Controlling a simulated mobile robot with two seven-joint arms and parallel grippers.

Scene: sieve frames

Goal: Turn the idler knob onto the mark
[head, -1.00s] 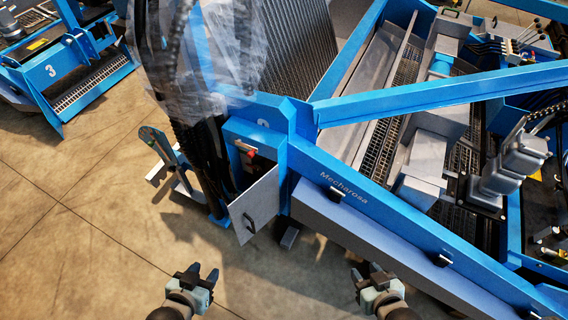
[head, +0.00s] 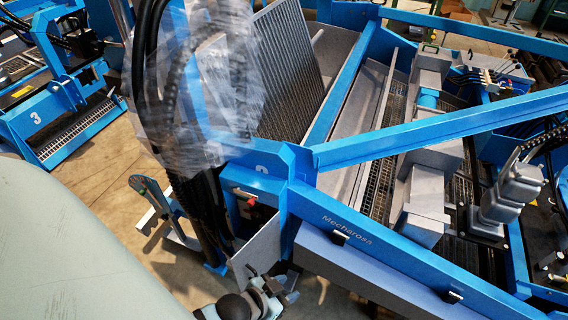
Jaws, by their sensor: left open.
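A blue housing (head: 265,184) stands on the near corner of the blue machine, with a small red-and-white part (head: 245,196) on its front that may be the idler knob; it is too small to tell its angle or any mark. A grey door (head: 259,250) hangs open below it. My left gripper (head: 285,288) is open at the bottom middle, by the door's lower right edge; I cannot tell whether it touches the door. My right gripper is out of view.
Black hoses (head: 208,200) and clear plastic wrap (head: 208,100) hang just left of the housing. Blue beams (head: 430,130) cross the machine at right. My own arm hides the lower left.

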